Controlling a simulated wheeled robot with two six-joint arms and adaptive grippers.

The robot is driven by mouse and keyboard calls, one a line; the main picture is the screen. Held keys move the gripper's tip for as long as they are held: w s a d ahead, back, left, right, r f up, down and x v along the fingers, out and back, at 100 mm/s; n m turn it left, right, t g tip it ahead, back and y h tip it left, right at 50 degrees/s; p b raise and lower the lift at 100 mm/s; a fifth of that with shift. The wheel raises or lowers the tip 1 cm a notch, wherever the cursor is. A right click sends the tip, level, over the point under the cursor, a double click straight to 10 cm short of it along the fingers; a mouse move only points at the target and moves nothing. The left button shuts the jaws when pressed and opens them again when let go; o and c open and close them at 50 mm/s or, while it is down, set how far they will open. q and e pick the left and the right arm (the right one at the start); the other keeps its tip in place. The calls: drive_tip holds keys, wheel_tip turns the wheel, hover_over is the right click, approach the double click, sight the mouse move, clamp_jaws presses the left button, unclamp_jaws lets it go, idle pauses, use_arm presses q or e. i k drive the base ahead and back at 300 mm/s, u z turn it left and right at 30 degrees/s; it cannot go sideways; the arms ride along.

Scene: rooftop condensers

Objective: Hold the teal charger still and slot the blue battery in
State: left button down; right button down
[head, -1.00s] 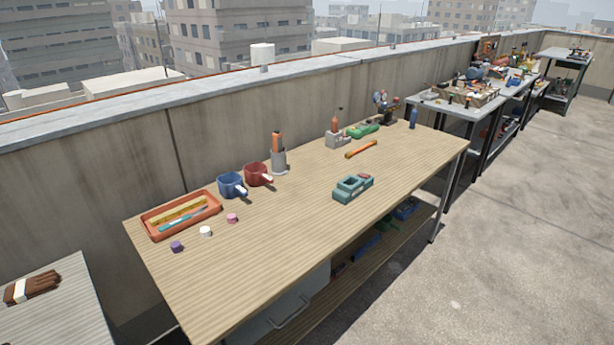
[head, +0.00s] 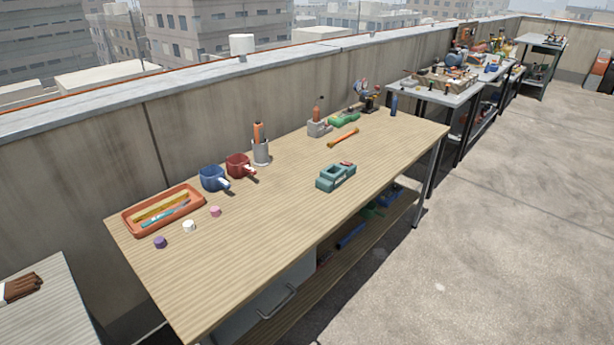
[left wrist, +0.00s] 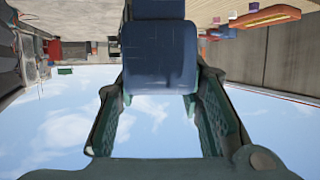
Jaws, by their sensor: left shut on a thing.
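The teal charger (head: 336,178) stands on the wooden workbench, right of the middle in the head view, with a recess showing in its top. No gripper is near it in that view. In the left wrist view, which is upside down, my left gripper (left wrist: 160,88) is shut on the dark blue battery (left wrist: 160,52). The battery sits between the two fingertips, against open sky. Its far end is cut off by the top edge of the picture. My right gripper is not in view.
On the workbench (head: 240,255) are an orange tray (head: 130,222), a blue mug (head: 212,178), a red mug (head: 237,165), small caps, a grey holder (head: 261,152) and an orange-handled tool (head: 343,137). The bench front around the charger is clear. A concrete parapet runs behind.

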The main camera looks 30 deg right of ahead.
sight(330, 178)
drive_tip(key=z, duration=0.55)
drive_tip(key=k, duration=1)
drive_tip(key=z, duration=1.8)
drive_tip(key=i, duration=2.35)
drive_tip(key=u, duration=1.15)
drive_tip(key=i, duration=1.2)
drive_tip(key=u, duration=1.55)
drive_tip(key=i, duration=0.4)
drive_tip(key=u, duration=0.25)
